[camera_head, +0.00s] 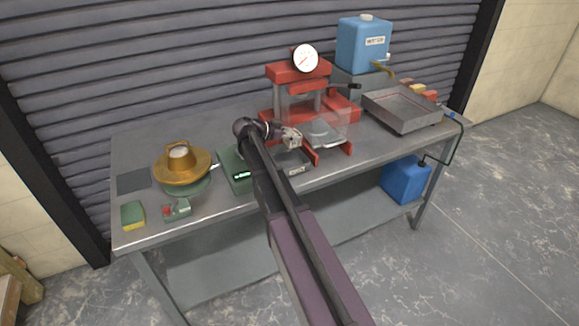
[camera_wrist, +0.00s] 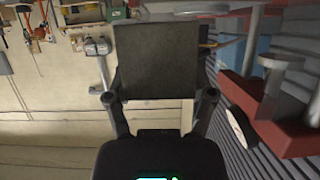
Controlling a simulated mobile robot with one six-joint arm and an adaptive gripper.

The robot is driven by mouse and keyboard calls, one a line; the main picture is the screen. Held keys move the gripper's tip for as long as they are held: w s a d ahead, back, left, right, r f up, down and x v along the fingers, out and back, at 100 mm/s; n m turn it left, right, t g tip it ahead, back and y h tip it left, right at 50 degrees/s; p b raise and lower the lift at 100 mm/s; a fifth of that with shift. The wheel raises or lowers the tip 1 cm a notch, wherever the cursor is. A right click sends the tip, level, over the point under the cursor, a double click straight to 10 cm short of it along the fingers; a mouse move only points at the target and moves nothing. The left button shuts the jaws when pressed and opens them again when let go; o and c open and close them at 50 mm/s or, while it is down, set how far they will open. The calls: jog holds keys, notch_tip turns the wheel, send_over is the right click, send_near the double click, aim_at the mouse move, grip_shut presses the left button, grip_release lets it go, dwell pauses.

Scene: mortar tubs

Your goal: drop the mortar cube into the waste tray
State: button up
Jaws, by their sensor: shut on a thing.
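The mortar cube (camera_wrist: 157,60) is a dark grey block. In the wrist view it sits between the two fingers of my gripper (camera_wrist: 158,97), which is shut on it. In the head view my gripper (camera_head: 290,137) is at the front left of the red press, above the bench, with a pale shape at its end; details there are too small to tell. The waste tray appears to be the shallow grey metal tray (camera_head: 374,103) at the right end of the bench, to the right of my gripper and beyond the press.
A blue water container (camera_head: 362,45) stands behind the tray. A brass flow table (camera_head: 182,168), a sponge (camera_head: 133,215) and a green device (camera_head: 236,170) are on the left.

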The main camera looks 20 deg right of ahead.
jog(key=shift+f, duration=0.45)
jog(key=o, duration=1.3)
jog(key=shift+c, duration=0.2)
jog(key=shift+r, duration=0.15)
